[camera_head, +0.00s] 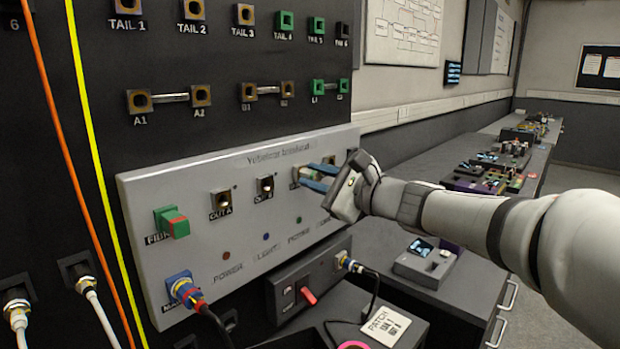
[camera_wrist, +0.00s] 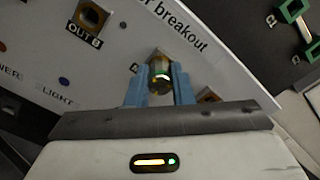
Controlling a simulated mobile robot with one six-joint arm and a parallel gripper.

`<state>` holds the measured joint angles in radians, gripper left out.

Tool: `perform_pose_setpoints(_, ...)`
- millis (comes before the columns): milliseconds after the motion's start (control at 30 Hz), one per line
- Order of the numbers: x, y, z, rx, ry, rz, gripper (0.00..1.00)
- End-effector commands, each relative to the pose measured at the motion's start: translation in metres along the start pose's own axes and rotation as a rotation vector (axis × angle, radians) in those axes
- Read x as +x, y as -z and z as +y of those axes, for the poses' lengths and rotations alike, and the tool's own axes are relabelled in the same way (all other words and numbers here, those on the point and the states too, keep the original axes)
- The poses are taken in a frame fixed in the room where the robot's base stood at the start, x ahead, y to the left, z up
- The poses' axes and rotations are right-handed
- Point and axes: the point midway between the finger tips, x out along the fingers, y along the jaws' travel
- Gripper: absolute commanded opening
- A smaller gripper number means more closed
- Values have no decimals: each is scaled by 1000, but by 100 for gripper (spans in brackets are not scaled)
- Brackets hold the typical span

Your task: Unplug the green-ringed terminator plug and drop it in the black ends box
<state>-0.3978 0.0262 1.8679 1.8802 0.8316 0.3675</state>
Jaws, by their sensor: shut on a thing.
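The green-ringed terminator plug (camera_wrist: 160,76) shows in the wrist view between the two blue fingers of my gripper (camera_wrist: 160,88), with a finger on each side of it. It is in front of a tan socket on the grey breakout panel (camera_head: 200,258). I cannot tell whether it is fully seated in the socket. In the head view my gripper (camera_head: 315,177) reaches the upper right part of the panel and mostly hides the plug. I cannot pick out the black ends box for certain in either view.
Orange and yellow cables hang further left. A dark box with a red switch (camera_head: 307,295) is below.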

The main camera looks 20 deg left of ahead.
Motion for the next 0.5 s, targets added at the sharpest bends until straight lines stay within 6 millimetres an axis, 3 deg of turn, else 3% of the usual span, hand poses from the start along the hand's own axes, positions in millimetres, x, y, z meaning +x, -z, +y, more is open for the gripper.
perform_pose_setpoints(500, 0, 2, 2, -136, 2, 0, 0)
